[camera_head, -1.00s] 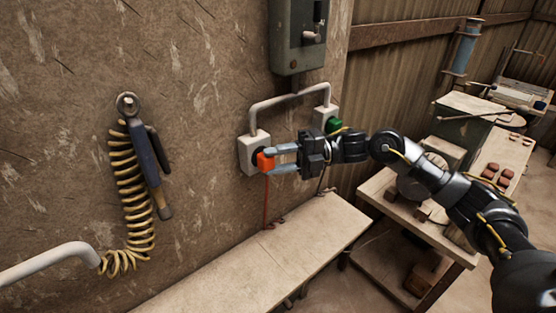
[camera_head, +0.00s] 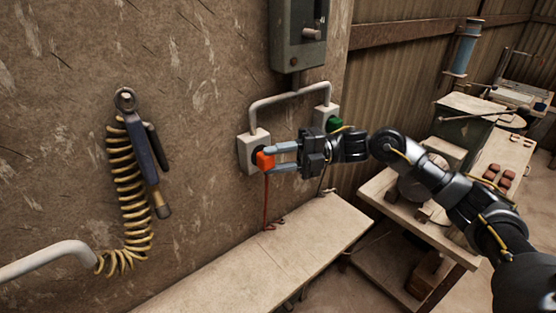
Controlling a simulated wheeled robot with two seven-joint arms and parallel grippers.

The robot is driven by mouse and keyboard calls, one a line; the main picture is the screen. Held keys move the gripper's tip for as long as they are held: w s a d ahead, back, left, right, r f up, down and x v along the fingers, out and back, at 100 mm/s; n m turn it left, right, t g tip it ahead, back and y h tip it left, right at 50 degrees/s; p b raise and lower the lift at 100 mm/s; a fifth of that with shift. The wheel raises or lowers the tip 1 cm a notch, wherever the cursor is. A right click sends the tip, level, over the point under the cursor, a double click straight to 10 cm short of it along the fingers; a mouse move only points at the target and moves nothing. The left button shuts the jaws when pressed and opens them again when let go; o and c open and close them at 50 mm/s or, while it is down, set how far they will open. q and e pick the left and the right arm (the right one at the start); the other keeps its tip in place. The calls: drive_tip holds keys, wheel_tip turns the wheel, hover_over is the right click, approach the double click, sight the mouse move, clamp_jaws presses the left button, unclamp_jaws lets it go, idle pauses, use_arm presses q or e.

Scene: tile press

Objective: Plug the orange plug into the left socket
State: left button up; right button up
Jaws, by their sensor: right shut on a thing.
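The orange plug (camera_head: 264,160) is at the front of the left socket (camera_head: 247,144), a white box on the wall. Its red cord (camera_head: 265,203) hangs down to the bench. My right gripper (camera_head: 276,159) is shut on the orange plug, with its fingers reaching in from the right. I cannot tell whether the plug is fully seated in the socket. The right socket (camera_head: 321,115) is a similar white box with a green plug (camera_head: 334,124) at it. My left gripper is not in view.
A grey switch box (camera_head: 297,50) hangs above the sockets, joined to them by white conduit (camera_head: 287,98). A bare bench (camera_head: 262,256) runs below. A tool with a yellow coiled hose (camera_head: 122,200) hangs at left. A cluttered worktable (camera_head: 380,195) stands at right.

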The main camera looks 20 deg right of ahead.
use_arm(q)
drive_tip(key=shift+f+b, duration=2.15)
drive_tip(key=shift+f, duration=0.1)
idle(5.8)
